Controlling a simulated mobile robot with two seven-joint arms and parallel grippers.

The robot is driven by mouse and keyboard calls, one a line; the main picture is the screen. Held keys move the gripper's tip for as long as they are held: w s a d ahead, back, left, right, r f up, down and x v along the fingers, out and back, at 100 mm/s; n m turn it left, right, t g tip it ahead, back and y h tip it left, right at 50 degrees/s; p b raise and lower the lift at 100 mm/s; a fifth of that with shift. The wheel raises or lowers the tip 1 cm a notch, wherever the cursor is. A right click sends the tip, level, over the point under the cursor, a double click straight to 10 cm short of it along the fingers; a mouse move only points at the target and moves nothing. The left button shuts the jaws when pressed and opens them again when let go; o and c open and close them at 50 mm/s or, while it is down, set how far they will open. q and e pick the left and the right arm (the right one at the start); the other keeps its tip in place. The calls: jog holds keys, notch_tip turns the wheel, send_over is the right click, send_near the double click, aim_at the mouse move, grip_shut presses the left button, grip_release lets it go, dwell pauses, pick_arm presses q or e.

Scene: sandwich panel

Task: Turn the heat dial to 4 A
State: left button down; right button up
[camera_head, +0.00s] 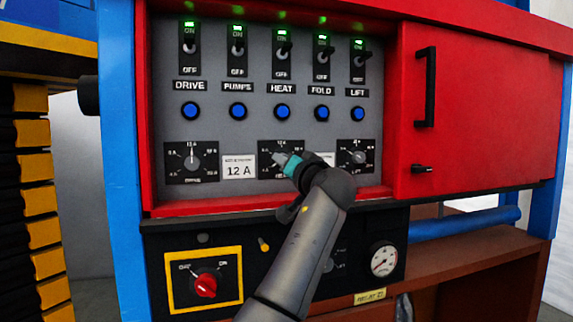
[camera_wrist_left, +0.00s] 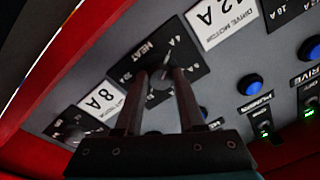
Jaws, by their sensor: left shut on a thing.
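The heat dial panel (camera_head: 268,146) is the middle of three black dials low on the grey control panel. In the head view my left gripper (camera_head: 280,158) covers its knob. In the left wrist view the heat dial (camera_wrist_left: 160,86) shows between the two dark fingers of my left gripper (camera_wrist_left: 161,74). The fingers are shut on its knob. The picture is turned there, and I cannot clearly read the setting the knob points at. My right gripper is in neither view.
The drive dial (camera_head: 192,162) and lift dial (camera_head: 357,157) flank the heat dial. A 12 A label (camera_head: 239,167) lies beside it. Above are blue buttons (camera_head: 282,112) and switches with green lights (camera_head: 283,45). A red rotary switch (camera_head: 205,286) sits below.

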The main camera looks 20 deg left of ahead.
pick_arm(q)
jog(key=c, duration=0.5)
grip_release()
jog(key=b+v, duration=0.2)
jog(key=v, duration=1.3)
jog(key=shift+s, duration=0.15)
jog(key=shift+d, duration=0.1)
